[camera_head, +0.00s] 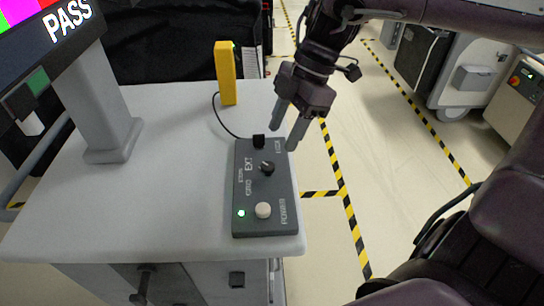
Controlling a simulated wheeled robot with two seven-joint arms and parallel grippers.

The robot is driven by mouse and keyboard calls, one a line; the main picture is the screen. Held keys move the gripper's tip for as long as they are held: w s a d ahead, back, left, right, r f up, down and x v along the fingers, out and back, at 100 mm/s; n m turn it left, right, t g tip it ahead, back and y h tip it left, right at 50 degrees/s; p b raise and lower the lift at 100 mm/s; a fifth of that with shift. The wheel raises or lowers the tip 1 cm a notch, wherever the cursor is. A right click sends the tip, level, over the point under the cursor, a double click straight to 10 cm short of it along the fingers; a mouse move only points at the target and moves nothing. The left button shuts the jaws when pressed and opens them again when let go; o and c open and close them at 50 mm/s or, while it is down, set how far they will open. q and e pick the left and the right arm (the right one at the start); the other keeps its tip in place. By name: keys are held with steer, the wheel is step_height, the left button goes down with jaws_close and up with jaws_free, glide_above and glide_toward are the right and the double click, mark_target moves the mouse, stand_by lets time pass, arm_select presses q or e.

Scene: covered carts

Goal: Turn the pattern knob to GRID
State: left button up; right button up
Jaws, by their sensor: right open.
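A dark grey control box (249,188) lies flat on the cart top near its right edge. Its black pattern knob (267,169) sits in the middle of the box, beside labels that include EXT and GRID. A small light mark shows on the knob, but I cannot tell for sure which label it points at. My right gripper (283,138) is open and empty, pointing down above the box's far right corner. It is beyond the knob and apart from it. My left gripper is out of view.
The box also has a white round button (263,210) and a lit green lamp (241,213). A black cable runs from its far end toward a yellow upright block (226,73). A monitor showing PASS (68,19) stands at left.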

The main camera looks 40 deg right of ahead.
mark_target(269, 165)
steer(key=x, duration=0.7)
steer(key=shift+f, duration=0.15)
steer(key=c, duration=1)
